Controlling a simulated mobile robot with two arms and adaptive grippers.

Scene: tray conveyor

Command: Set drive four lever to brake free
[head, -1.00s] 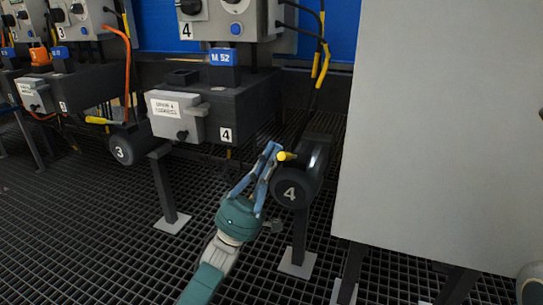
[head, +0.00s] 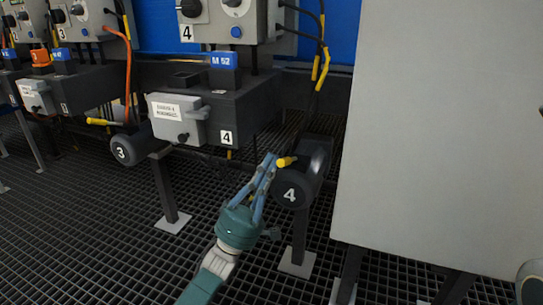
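The drive four motor (head: 290,190) is a dark cylinder marked 4, on a post below the dark gearbox. Its lever (head: 287,161) shows as a short yellow handle at the motor's upper left, pointing left and slightly down. My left gripper (head: 271,158) has slim blue fingers on a teal body and reaches up from below. Its fingertips come together just left of the yellow handle, with nothing seen between them. I cannot tell whether they touch the handle.
A grey control box (head: 238,15) marked 4 and a labelled grey box (head: 176,119) sit above left. The drive three motor (head: 124,149) and its yellow lever (head: 100,122) are further left. A large grey panel (head: 440,140) blocks the right. The grated floor (head: 90,230) is open at front left.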

